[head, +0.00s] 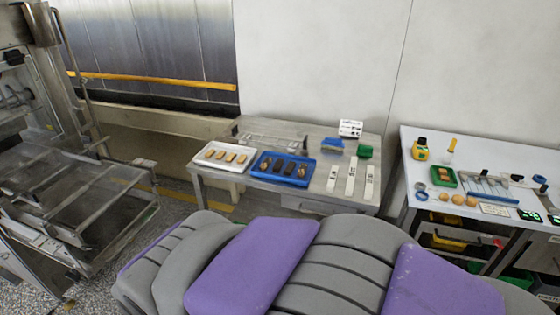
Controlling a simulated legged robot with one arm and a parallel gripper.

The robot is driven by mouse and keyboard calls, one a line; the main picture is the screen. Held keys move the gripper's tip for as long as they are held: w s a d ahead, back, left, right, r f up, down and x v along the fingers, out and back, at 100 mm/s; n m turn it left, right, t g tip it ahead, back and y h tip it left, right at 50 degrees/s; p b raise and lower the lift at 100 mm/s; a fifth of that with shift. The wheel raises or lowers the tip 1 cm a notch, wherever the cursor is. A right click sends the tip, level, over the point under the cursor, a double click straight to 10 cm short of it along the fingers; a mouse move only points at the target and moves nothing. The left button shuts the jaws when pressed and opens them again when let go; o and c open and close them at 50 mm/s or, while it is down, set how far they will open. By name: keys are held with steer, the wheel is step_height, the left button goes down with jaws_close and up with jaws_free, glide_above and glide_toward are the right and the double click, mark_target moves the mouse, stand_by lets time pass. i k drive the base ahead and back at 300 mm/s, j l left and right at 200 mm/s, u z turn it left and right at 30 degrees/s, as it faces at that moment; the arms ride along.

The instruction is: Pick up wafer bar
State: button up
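Several tan bars, which look like wafer bars (231,157), lie in a row on a white tray (220,168) at the left of the metal table. A blue tray (278,180) beside it holds several dark brown bars (279,166) and a lighter brown bar (302,170) at its right end. The bars are small here, so I cannot tell their kinds for certain. My gripper is not in view. My own grey and purple body fills the lower middle and hides the floor in front of the table.
Long white strips (351,178), a blue block (332,144) and a green block (365,151) sit on the metal table (222,183). A white bench (409,150) with tools stands at right. A metal machine (70,190) stands at left. Some floor shows between machine and table.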

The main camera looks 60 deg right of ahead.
mark_target(302, 172)
steer(key=z, duration=1.9)
